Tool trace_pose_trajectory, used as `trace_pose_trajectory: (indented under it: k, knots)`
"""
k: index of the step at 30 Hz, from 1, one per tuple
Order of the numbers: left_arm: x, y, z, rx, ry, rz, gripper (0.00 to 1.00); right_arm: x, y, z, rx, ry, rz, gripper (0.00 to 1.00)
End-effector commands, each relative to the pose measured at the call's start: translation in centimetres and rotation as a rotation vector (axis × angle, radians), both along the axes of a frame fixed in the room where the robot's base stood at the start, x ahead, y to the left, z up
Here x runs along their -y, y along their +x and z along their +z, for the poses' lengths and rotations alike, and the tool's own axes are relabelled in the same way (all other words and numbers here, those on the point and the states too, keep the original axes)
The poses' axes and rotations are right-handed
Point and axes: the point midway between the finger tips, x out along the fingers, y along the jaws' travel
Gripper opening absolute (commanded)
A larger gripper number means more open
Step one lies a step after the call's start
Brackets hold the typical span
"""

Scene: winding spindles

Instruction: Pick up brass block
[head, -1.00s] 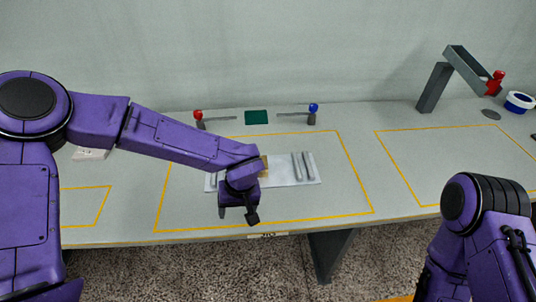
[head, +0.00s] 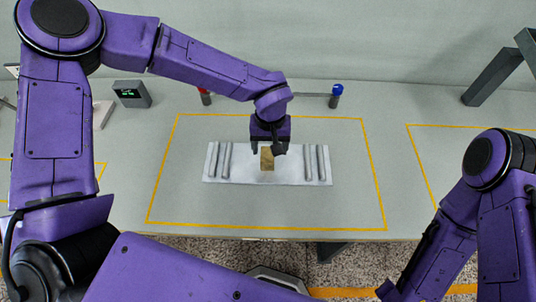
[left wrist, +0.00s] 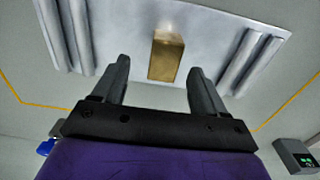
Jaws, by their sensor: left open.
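The brass block (head: 267,160) stands near the middle of a pale metal plate (head: 240,176), between pairs of grey rails at the plate's two ends. My left gripper (head: 268,150) is open, just behind and above the block in the head view. In the left wrist view the block (left wrist: 166,56) shows beyond the two open fingertips (left wrist: 160,72), centred between them, with nothing held. Whether the fingers touch it cannot be told, but they look apart from it. My right arm is in the head view at right; its gripper is not clearly visible.
Yellow lines mark a zone on the grey table (head: 170,200) around the plate. Behind it are a red-knobbed lever (head: 204,97) and a blue-knobbed lever (head: 336,91). A small box with a green display (head: 131,94) stands at the back left. Table around the plate is clear.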

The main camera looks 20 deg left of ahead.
Motion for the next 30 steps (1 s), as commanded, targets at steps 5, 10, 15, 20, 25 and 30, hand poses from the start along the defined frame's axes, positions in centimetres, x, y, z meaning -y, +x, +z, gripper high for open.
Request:
trace_pose_trajectory:
  k: [5,10,15,20,25,30]
  knots:
    - [-0.6,-0.3,-2.3,-0.004,0.003,0.001,0.72,0.0,0.0,1.0,0.001,-0.001,0.0,0.43]
    - [-0.9,-0.3,-5.2,-0.002,0.002,0.002,0.72,0.0,0.1,1.4,0.001,0.0,0.0,0.43]
    - [-0.9,-0.3,-5.7,0.001,0.0,0.004,0.72,0.0,0.0,1.4,0.001,0.0,0.0,0.43]
    - [-0.9,-0.3,-5.7,0.001,0.0,0.005,0.5,0.0,0.0,1.3,0.001,0.0,0.0,0.43]
    - [-0.9,-0.3,-5.6,0.002,0.001,0.005,0.0,0.0,0.0,1.3,0.001,0.0,0.0,0.43]
    - [-0.9,-0.3,-5.6,0.002,0.001,0.005,0.0,0.0,0.0,1.3,0.001,0.0,0.0,0.43]
